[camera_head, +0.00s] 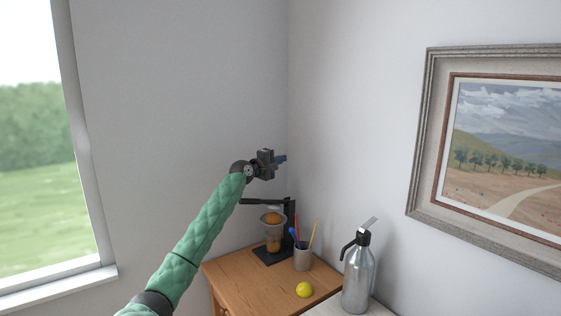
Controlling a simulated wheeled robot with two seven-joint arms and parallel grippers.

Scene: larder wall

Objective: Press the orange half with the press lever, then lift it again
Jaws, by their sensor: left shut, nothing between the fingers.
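The black citrus press (289,222) stands at the back of the wooden cabinet top. Its dark lever (258,201) lies about level and points left. The orange half (271,218) sits in the press's cup, below the lever. A glass (273,243) with orange content stands under the cup. My left gripper (282,158) is shut and empty. In the picture it is above the press, apart from the lever. My green left arm comes up from the lower left. My right gripper is not in view.
A cup (302,257) with several colored utensils stands right of the press. A yellow lemon (304,289) lies on the wooden top (245,276) near its front. A silver siphon bottle (357,275) stands at the right on a pale surface. Walls close in the corner behind.

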